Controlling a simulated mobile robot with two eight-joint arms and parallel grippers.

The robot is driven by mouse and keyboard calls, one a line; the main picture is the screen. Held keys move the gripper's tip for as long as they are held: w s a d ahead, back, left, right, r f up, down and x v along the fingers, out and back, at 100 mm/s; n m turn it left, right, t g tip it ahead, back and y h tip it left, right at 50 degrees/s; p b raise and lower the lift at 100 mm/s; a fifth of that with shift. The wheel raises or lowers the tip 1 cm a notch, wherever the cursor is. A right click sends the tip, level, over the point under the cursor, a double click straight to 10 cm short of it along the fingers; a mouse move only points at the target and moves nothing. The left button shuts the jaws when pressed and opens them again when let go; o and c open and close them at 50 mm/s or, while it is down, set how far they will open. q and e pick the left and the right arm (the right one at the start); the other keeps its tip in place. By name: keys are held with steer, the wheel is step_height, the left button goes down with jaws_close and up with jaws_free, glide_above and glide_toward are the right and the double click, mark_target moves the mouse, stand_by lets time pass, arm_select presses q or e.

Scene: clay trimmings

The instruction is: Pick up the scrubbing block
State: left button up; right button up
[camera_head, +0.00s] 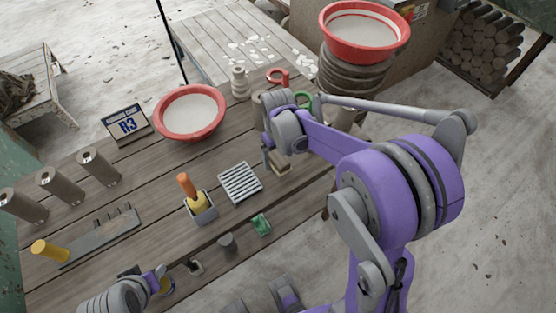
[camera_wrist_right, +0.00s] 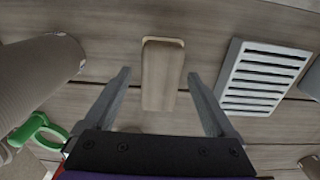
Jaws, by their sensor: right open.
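The scrubbing block, a tan wooden block with a paler edge at its far end, shows in the right wrist view (camera_wrist_right: 162,72) and partly under my right gripper in the head view (camera_head: 283,168). It lies on the plank table. My right gripper (camera_wrist_right: 158,74) is open, with one finger on each side of the block and a gap on both sides; it also shows from above in the head view (camera_head: 272,160). My left gripper (camera_head: 158,279) is low at the table's front edge, and its jaw opening is unclear.
A slatted grey rack (camera_head: 240,182) lies just left of the block. A caddy (camera_head: 203,208) with an orange-handled tool stands further left. A red-rimmed basin (camera_head: 190,112), a ribbed pale vase (camera_head: 240,84) and a green ring-shaped handle (camera_head: 304,99) are behind. A green crumpled piece (camera_head: 261,224) lies in front.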

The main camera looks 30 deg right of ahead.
mark_target(278, 156)
jaws_close()
step_height(278, 156, up, 10)
steer(key=shift+p, duration=0.5)
stand_by(0.5)
